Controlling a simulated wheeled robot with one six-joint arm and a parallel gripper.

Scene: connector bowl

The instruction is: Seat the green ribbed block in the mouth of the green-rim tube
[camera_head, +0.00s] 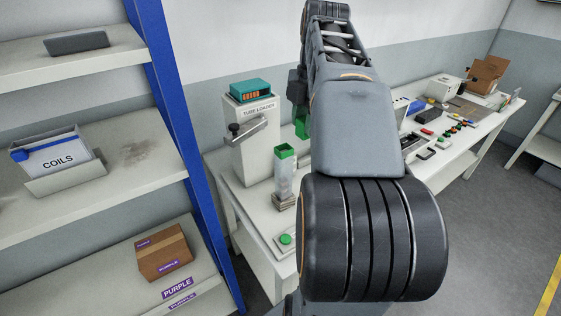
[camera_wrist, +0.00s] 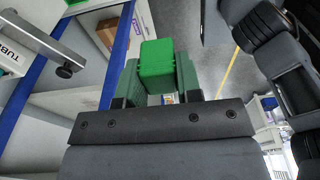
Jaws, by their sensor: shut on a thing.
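The green-rim tube (camera_head: 284,178) is a clear upright tube with a square green mouth, standing on the table beside the tube loader. My gripper (camera_wrist: 158,78) is shut on the green block (camera_wrist: 160,62), which sits between its two dark green fingers in the wrist view. The block's near face looks smooth there; its ribs cannot be made out. In the head view a green part at the gripper (camera_head: 301,122) shows left of my arm, above and a little right of the tube mouth in the picture, apart from it. My arm hides most of the gripper.
The white tube loader (camera_head: 256,145) with a lever stands behind and left of the tube. A panel with a green button (camera_head: 286,239) is in front. A blue-post shelf (camera_head: 180,110) with boxes stands left. The bench (camera_head: 455,130) at right holds many small parts.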

